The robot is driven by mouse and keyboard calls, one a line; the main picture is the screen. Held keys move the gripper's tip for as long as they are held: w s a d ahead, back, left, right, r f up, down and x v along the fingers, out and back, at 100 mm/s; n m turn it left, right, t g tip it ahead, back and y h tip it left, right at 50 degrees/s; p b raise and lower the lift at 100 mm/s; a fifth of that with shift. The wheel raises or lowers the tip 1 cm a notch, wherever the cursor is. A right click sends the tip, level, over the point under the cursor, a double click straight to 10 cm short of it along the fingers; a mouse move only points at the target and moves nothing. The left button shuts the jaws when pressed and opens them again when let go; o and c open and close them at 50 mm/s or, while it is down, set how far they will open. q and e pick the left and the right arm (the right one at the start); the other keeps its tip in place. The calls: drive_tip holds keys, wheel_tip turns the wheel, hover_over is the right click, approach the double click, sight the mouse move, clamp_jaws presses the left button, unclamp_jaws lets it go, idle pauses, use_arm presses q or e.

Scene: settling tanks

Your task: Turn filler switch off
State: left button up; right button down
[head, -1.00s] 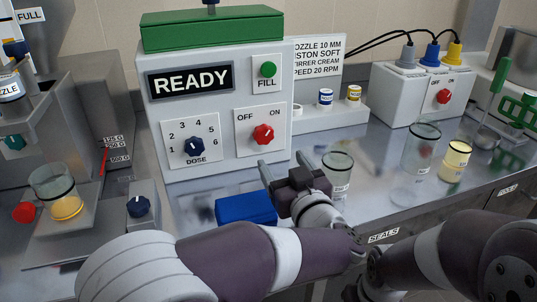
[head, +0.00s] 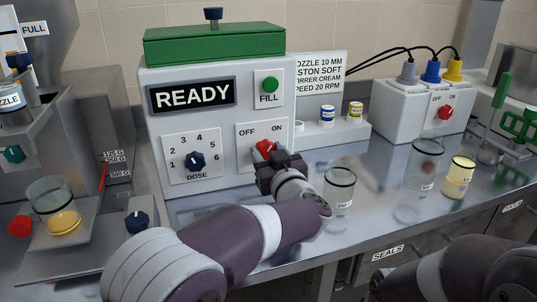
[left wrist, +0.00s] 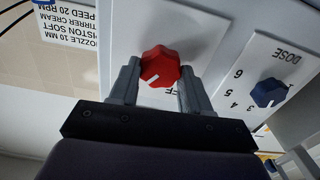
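The filler switch is a red knob (head: 264,147) on a white plate marked OFF and ON on the front of the white filler box (head: 217,125). My left gripper (head: 268,158) is at the knob and covers its lower part in the head view. In the left wrist view the red knob (left wrist: 160,66) sits between the two fingers (left wrist: 158,85), which appear closed in on its sides. My right gripper is not in view.
The blue dose knob (head: 195,161) is left of the switch, the green FILL button (head: 269,85) above it. An empty glass jar (head: 339,186) stands close right of my left gripper. A white box with another red switch (head: 446,112) stands further right.

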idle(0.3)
use_arm(q)
drive_tip(key=n, duration=0.3)
drive_tip(key=shift+f+b, duration=0.1)
drive_tip(key=shift+b, duration=0.2)
drive_tip(key=n+b, duration=0.1)
drive_tip(key=n, duration=0.2)
drive_tip(key=shift+a, duration=0.1)
drive_tip(key=n+b, duration=0.1)
drive_tip(key=n, duration=0.2)
drive_tip(key=shift+f+n+b, duration=0.15)
drive_tip(key=shift+n+b, duration=0.15)
drive_tip(key=shift+b, duration=0.1)
drive_tip(key=shift+n+b, duration=1.15)
drive_tip(key=shift+n, duration=0.95)
drive_tip(key=o, duration=1.1)
drive_tip(key=shift+c, duration=0.2)
drive_tip(key=shift+s, duration=0.1)
